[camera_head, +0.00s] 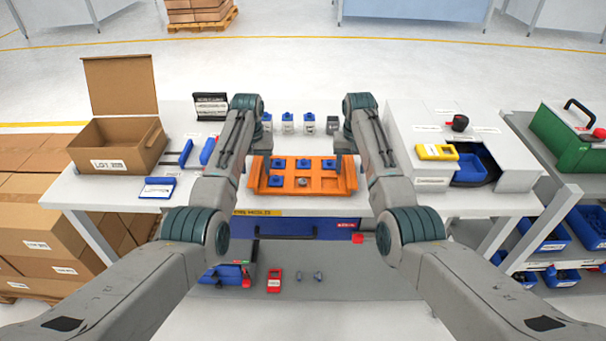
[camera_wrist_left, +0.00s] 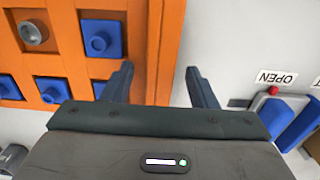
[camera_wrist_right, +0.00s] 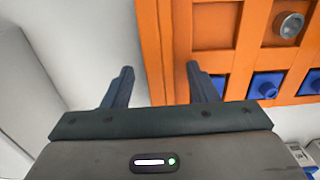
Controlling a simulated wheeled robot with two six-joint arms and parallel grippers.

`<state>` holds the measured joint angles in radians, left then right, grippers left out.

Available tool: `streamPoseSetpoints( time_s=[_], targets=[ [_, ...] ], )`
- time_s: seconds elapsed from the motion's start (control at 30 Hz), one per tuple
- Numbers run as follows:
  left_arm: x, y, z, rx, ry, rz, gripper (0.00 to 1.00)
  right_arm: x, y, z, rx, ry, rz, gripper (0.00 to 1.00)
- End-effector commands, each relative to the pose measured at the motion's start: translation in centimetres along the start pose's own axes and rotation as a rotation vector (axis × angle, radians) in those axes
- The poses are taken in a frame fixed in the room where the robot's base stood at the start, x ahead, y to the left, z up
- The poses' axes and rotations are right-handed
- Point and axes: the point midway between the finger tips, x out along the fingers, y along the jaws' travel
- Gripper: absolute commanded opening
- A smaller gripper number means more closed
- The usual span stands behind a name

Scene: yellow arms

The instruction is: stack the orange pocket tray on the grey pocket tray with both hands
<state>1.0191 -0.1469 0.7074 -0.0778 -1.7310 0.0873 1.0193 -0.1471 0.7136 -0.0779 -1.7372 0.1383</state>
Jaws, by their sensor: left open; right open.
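The orange pocket tray (camera_head: 325,185) lies at the middle of the table, with several blue square pieces and one round metal piece in its pockets. My left gripper (camera_head: 252,150) is open at the tray's left end. In the left wrist view its fingers (camera_wrist_left: 159,76) straddle the orange rim (camera_wrist_left: 165,45), one over the tray and one outside. My right gripper (camera_head: 348,148) is open at the right end. In the right wrist view its fingers (camera_wrist_right: 160,72) also straddle the rim (camera_wrist_right: 151,45). I cannot make out the grey pocket tray.
An open cardboard box (camera_head: 113,148) and blue-handled items stand at the left of the table. Small blue-topped pieces (camera_head: 288,121) stand behind the tray. A pale raised unit (camera_head: 415,160) with a yellow device (camera_head: 436,152) and a blue bin (camera_head: 470,168) is at the right.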

Motion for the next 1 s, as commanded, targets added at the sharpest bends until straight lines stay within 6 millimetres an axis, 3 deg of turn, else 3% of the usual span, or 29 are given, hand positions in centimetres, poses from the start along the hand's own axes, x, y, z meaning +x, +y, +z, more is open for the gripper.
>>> streamPoseSetpoints(
  time_s=[0.03,0.3,0.67,1.0],
  targets=[
    [0.0,0.0,0.0,0.000,0.000,0.000,0.49,0.0,0.0,0.0,0.000,0.000,0.000,0.49],
    [0.0,0.0,0.0,0.000,0.000,0.000,0.00,0.0,0.0,0.0,0.000,0.000,0.000,0.00],
    [-0.5,0.0,0.0,0.000,0.001,0.000,0.00,-0.5,0.0,0.0,0.000,0.001,0.000,0.00],
    [-3.5,0.0,0.0,0.000,0.001,0.000,0.00,-3.5,0.0,0.0,0.000,0.001,0.000,0.00]
  ],
)
